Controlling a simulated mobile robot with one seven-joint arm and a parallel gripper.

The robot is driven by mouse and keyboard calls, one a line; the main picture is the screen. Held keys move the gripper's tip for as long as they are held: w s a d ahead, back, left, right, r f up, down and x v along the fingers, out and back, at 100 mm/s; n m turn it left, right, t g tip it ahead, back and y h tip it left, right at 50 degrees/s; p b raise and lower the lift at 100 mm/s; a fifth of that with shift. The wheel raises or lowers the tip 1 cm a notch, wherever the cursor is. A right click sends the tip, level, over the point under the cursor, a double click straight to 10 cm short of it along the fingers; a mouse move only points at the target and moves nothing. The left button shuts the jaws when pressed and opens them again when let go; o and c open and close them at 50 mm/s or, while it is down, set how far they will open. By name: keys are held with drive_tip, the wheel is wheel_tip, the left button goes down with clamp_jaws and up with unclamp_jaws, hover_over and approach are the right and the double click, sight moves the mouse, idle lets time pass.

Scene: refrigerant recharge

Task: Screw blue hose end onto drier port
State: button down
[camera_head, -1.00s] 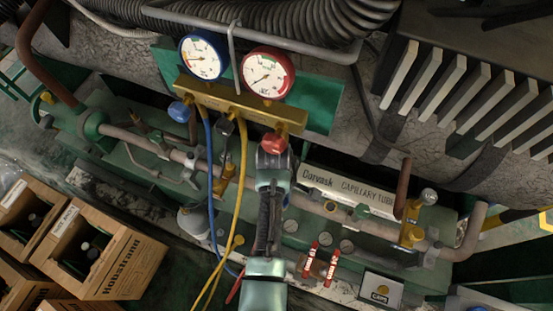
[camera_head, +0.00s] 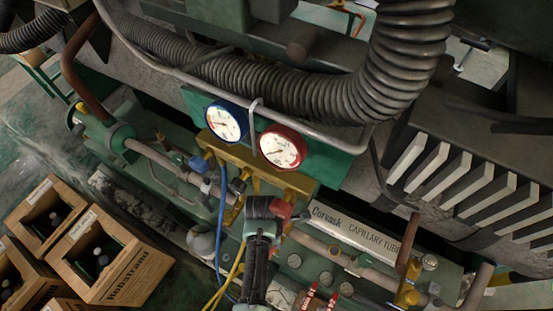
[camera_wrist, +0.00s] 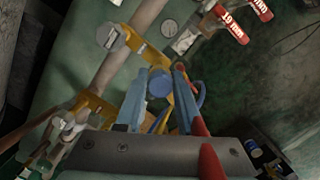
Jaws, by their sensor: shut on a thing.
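My gripper (camera_wrist: 157,82) is shut on the blue hose end (camera_wrist: 160,83), whose round blue face shows between the two blue-grey fingers in the wrist view. Yellow fittings (camera_wrist: 120,42) on the pipe lie just beyond the fingertips; I cannot tell whether the hose end touches one. Which fitting is the drier port is not clear. In the head view my arm covers the hose end and fingertips, and the blue hose (camera_head: 221,225) hangs from the brass manifold (camera_head: 236,159).
A blue gauge (camera_head: 226,122) and a red gauge (camera_head: 282,147) stand above the manifold. The capillary tube box (camera_head: 355,232) is to the right. A red hose or handle (camera_wrist: 190,103) runs by the right finger.

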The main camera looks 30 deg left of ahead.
wheel_tip(320, 180, down, 4)
drive_tip(key=b, duration=0.3)
drive_tip(key=shift+r, duration=0.45)
drive_tip(key=shift+p, duration=0.3)
drive_tip(key=shift+p, duration=0.55)
idle(0.4)
drive_tip(key=shift+f+b, duration=0.8)
drive_tip(key=shift+f, duration=0.25)
idle(0.7)
drive_tip(key=shift+w, duration=0.1)
drive_tip(key=shift+r+m, duration=0.1)
drive_tip(key=shift+m, duration=1.7)
